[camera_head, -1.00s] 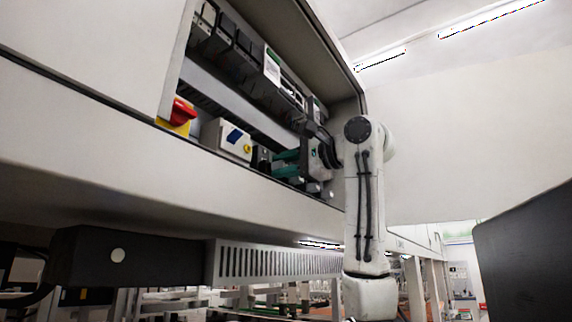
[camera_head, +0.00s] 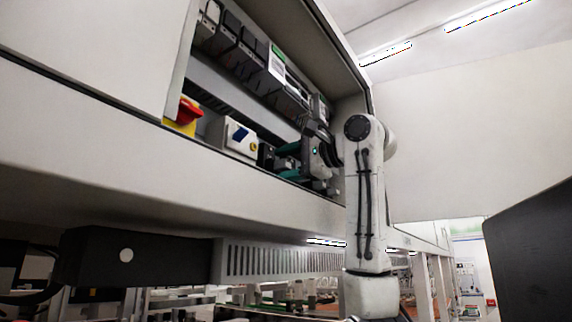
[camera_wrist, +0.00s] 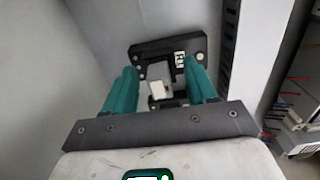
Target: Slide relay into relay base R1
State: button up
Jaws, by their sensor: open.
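My gripper (camera_wrist: 160,72) is open, with a teal finger on each side of a small grey block with a white end (camera_wrist: 158,82), which looks like the relay. The block stands against a black base (camera_wrist: 168,50) with a small white label, likely relay base R1. A gap shows between the block and the fingers. I cannot tell how deeply the block sits in the base. In the head view, my gripper (camera_head: 281,162) is inside the cabinet opening at its lower right, beside a small dark part (camera_head: 265,156); the relay is not clear there.
A grey box with a yellow button (camera_head: 238,138) and a red rotary switch on yellow (camera_head: 185,114) are left of my gripper. A row of dark modules (camera_head: 240,50) runs above. The cabinet's lower edge (camera_head: 270,180) and right wall (camera_head: 350,105) are close to my arm.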

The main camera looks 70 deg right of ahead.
jog(key=b+v, duration=0.3)
jog(key=v, duration=0.7)
jog(key=shift+s, duration=0.35)
jog(key=shift+a, duration=0.15)
